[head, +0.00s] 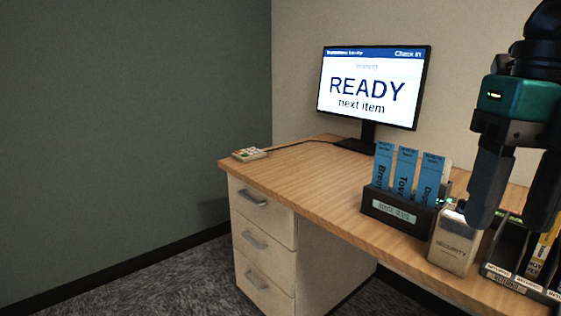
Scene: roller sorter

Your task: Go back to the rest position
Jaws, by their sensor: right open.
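My right gripper (507,222) hangs at the right of the head view, with its two dark fingers pointing down and spread apart. Nothing shows between the fingers. It is in front of the right part of the wooden desk (310,160), near a pale box marked SECURITY (455,246) and a dark rack (505,274) with labelled slots. The fingers cover part of the box and rack. I cannot tell whether they touch either. My left gripper is not in view.
A monitor (368,90) reading "READY next item" stands at the back of the desk. A small keypad (249,154) lies at the left corner. A black holder (398,213) carries blue cards (405,172). The desk's left half is mostly clear. Drawers (262,243) are below.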

